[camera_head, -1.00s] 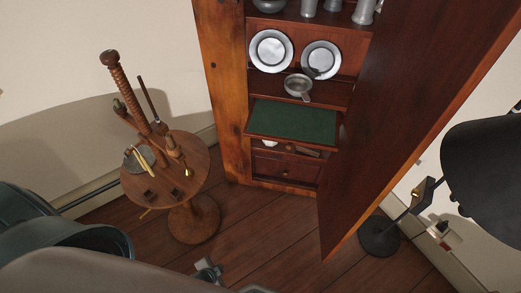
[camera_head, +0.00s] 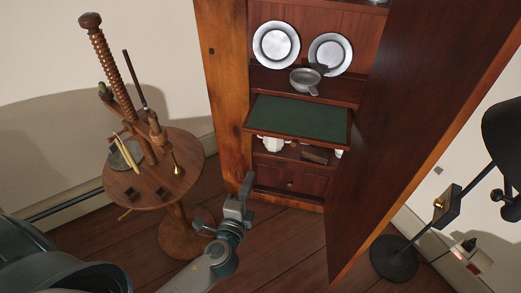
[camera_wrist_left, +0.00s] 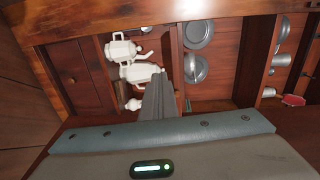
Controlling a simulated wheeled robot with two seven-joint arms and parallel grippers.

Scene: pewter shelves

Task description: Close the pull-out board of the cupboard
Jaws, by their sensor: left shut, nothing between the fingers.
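The cupboard's pull-out board (camera_head: 298,117) is a flat wooden slide with a green top. It sticks out of the cupboard (camera_head: 224,110) below the shelf with the plates. My left gripper (camera_head: 247,184) is shut and empty, in front of the cupboard, lower in the picture than the board and apart from it. In the left wrist view my shut fingers (camera_wrist_left: 160,98) point toward the cupboard's inside, which appears turned on its side. They cover part of the opening there. My right gripper is not in view.
The cupboard door (camera_head: 410,130) stands open on the right. A round wooden table (camera_head: 190,155) with a tall screw post stands left. A dark-based stand (camera_head: 395,258) is at the right. White pots (camera_wrist_left: 122,50) sit on the shelf below the board. Pewter plates (camera_head: 276,44) stand above it.

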